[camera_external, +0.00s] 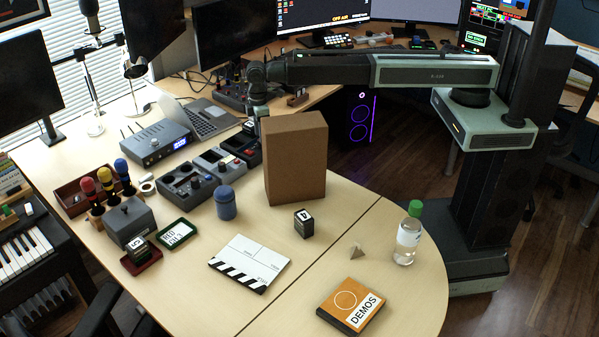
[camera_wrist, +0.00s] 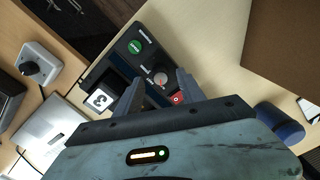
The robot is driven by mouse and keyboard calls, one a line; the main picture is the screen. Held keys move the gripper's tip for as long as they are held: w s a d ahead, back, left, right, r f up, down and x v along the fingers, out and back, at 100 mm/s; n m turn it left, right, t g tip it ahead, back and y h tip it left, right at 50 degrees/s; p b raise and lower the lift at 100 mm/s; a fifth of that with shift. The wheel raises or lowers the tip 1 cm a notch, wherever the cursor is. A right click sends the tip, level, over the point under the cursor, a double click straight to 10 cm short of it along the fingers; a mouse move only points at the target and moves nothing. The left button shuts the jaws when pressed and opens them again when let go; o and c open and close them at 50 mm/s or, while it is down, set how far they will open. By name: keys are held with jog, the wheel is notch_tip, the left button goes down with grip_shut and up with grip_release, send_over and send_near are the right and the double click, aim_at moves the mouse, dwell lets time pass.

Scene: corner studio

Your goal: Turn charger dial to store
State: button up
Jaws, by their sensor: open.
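The charger (camera_wrist: 122,62) is a dark panel in the wrist view. In the external view my gripper (camera_external: 257,114) points down over the charger (camera_external: 246,147), which is partly hidden by the cardboard box and my wrist. The dial's setting is too small to read.
A tall cardboard box (camera_external: 295,160) stands close to the charger. A blue jar (camera_external: 226,204), grey consoles (camera_external: 188,184) and a laptop (camera_external: 207,118) are nearby.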

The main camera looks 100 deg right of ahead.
notch_tip(320, 180, down, 2)
jog(key=shift+b, duration=0.35)
jog(key=shift+r, duration=0.1)
grip_shut()
